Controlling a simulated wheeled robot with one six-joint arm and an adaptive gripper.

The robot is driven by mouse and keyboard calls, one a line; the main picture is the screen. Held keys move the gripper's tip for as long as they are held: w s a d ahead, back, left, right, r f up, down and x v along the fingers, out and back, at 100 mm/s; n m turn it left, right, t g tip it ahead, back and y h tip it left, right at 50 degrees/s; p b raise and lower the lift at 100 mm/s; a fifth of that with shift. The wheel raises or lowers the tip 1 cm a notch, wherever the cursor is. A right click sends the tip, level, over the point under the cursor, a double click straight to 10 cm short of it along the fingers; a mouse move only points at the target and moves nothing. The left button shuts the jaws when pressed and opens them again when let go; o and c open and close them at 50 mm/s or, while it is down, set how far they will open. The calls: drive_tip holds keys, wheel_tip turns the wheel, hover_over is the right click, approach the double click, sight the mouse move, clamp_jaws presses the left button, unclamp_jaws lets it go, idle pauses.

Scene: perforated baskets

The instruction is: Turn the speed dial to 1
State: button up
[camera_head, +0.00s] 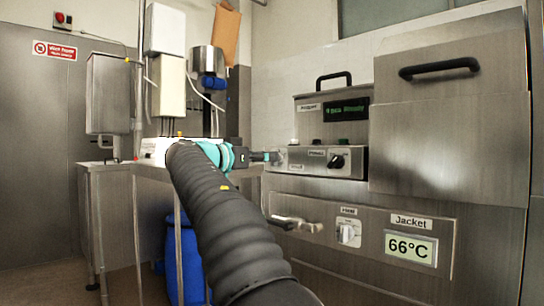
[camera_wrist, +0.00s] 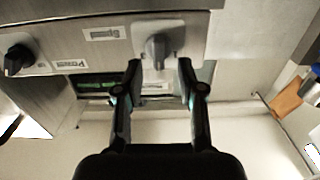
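The speed dial (camera_wrist: 157,48) is a grey knob with a raised grip on a steel panel, beside a label reading Speed (camera_wrist: 107,33). In the wrist view, where the lettering is upside down, its grip runs up and down. My gripper (camera_wrist: 160,66) is open, with one finger on each side of the dial and gaps between. I cannot tell whether the fingertips reach past its face. In the head view my gripper (camera_head: 265,157) is at the panel's left end, small and seen from behind my arm. The dial's scale numbers are not readable.
A black Power dial (camera_head: 337,162) sits right of the speed dial on the same panel (camera_head: 350,172). A green display (camera_head: 343,111) is above.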

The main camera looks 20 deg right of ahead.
drive_tip(key=shift+x, duration=1.3)
drive_tip(key=shift+c, duration=0.2)
clamp_jaws()
